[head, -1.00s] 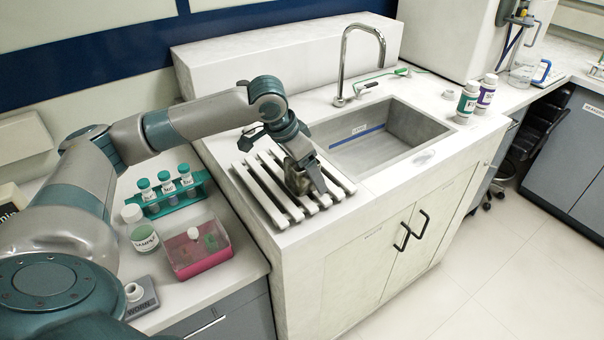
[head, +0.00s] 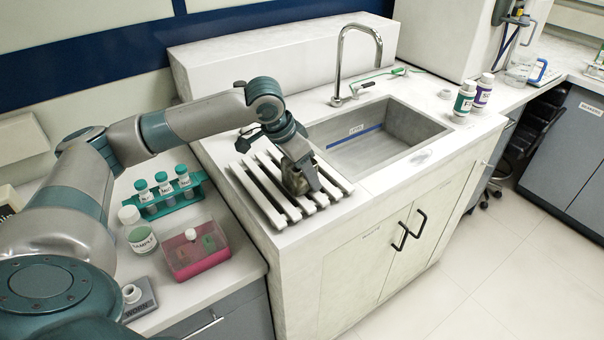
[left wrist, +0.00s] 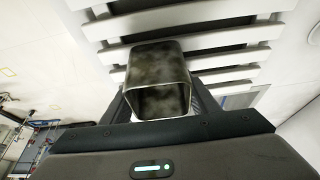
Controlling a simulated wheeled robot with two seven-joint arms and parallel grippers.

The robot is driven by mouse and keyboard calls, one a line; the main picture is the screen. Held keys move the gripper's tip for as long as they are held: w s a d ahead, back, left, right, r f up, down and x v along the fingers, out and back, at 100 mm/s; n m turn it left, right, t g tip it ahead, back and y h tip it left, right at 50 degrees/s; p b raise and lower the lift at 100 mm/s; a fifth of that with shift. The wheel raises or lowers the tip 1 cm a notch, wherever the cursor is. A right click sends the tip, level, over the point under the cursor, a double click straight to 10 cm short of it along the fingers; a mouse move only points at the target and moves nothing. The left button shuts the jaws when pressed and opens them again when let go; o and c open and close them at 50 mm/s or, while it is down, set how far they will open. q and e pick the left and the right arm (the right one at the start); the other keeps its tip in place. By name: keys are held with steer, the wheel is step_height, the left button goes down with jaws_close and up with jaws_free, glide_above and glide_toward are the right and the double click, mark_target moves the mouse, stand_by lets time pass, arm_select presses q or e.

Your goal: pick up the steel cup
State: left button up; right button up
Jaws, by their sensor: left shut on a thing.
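The steel cup (head: 293,181) is a dull, mottled metal vessel at the slatted white drying rack (head: 249,190) left of the sink. My left gripper (head: 303,178) reaches down over the rack and is shut on the cup. In the left wrist view the cup (left wrist: 158,82) sits between the two dark fingers (left wrist: 158,98), with the rack's slats behind it. I cannot tell whether the cup's base touches the slats. In the head view the gripper hides part of the cup. My right gripper is in neither view.
The sink (head: 385,140) with a tall faucet (head: 340,65) lies right of the rack. A green tube rack (head: 168,200), a sample jar (head: 142,238) and a pink-based box (head: 195,250) stand on the left counter. Two bottles (head: 465,98) stand beyond the sink.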

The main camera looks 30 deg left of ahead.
arm_select(q)
steer(key=shift+r, duration=0.15)
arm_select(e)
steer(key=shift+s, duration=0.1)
